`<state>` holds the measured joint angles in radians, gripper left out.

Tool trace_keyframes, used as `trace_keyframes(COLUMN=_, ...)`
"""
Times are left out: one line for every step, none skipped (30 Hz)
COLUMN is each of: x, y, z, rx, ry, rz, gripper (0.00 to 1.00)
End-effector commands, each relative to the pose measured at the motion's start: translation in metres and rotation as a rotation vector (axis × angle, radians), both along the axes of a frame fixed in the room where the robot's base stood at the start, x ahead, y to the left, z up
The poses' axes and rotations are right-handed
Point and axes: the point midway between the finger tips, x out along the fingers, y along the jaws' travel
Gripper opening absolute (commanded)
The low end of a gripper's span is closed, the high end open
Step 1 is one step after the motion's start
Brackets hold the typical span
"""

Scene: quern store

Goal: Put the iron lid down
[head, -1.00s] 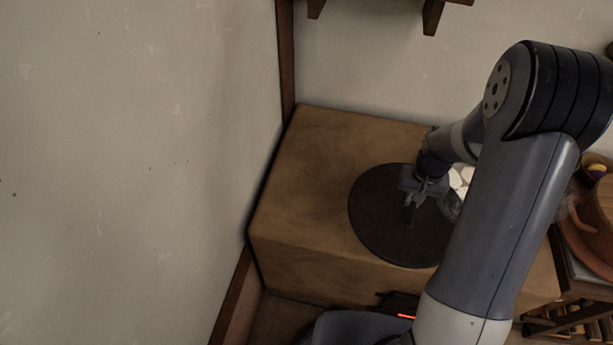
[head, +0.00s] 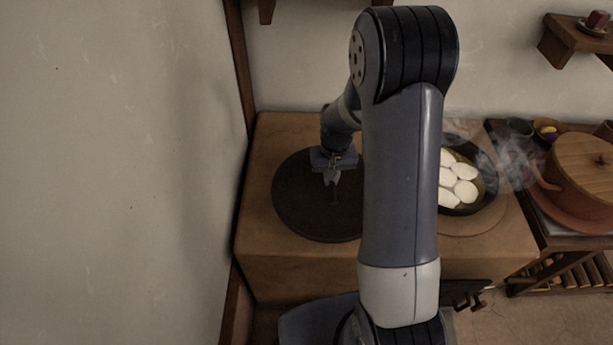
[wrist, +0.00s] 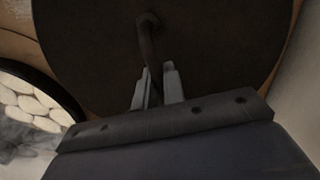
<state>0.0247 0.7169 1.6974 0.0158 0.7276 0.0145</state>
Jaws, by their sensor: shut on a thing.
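The iron lid (head: 305,215) is a wide, dark, flat disc over the left part of the tan stove block (head: 270,263) in the head view. My gripper (head: 332,178) is above its middle, shut on the lid's handle. In the wrist view the lid (wrist: 215,45) fills the upper part, and its curved handle (wrist: 149,35) runs down between the fingers of my gripper (wrist: 155,88). I cannot tell whether the lid touches the block or hangs just above it. My arm hides the lid's right edge.
A dark pan (head: 486,180) with several white pieces (head: 461,171) steams on the block right of my arm. It also shows in the wrist view (wrist: 72,103). A clay pot (head: 560,205) with a wooden lid (head: 588,160) stands farther right. A wall (head: 120,180) rises close at left.

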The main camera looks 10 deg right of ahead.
Motion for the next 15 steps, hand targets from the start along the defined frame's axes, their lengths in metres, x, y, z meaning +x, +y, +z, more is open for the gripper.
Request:
trace_keyframes(x=0.0021, y=-0.0005, z=0.0015, rx=0.0, ry=-0.005, rz=-0.015, gripper=0.0)
trace_keyframes(x=0.0025, y=-0.0005, z=0.0018, rx=0.0, ry=-0.005, rz=-0.026, gripper=0.0)
trace_keyframes(x=0.0031, y=-0.0005, z=0.0023, rx=0.0, ry=-0.006, rz=-0.038, gripper=0.0)
trace_keyframes(x=0.0036, y=-0.0005, z=0.0024, rx=0.0, ry=-0.006, rz=-0.05, gripper=0.0)
trace_keyframes(x=0.0042, y=-0.0005, z=0.0027, rx=0.0, ry=-0.007, rz=-0.065, gripper=0.0)
trace_keyframes(x=0.0049, y=-0.0005, z=0.0032, rx=0.0, ry=-0.007, rz=-0.082, gripper=0.0)
trace_keyframes(x=0.0053, y=-0.0006, z=0.0036, rx=0.0, ry=-0.006, rz=-0.096, gripper=0.0)
trace_keyframes(x=0.0057, y=-0.0007, z=0.004, rx=0.0, ry=-0.006, rz=-0.108, gripper=0.0)
trace_keyframes(x=0.0063, y=-0.0008, z=0.0045, rx=0.0, ry=-0.006, rz=-0.127, gripper=0.0)
trace_keyframes(x=0.0071, y=-0.0009, z=0.0047, rx=0.0, ry=-0.006, rz=-0.143, gripper=0.0)
trace_keyframes(x=0.008, y=-0.001, z=0.0051, rx=0.0, ry=-0.007, rz=-0.164, gripper=0.0)
trace_keyframes(x=0.009, y=-0.0011, z=0.0059, rx=0.001, ry=-0.008, rz=-0.19, gripper=0.0)
trace_keyframes(x=0.0095, y=-0.0012, z=0.0066, rx=0.001, ry=-0.007, rz=-0.209, gripper=0.0)
trace_keyframes(x=0.0099, y=-0.0013, z=0.0072, rx=0.001, ry=-0.007, rz=-0.23, gripper=0.0)
trace_keyframes(x=0.0112, y=-0.0015, z=0.0079, rx=0.0, ry=-0.008, rz=-0.267, gripper=0.0)
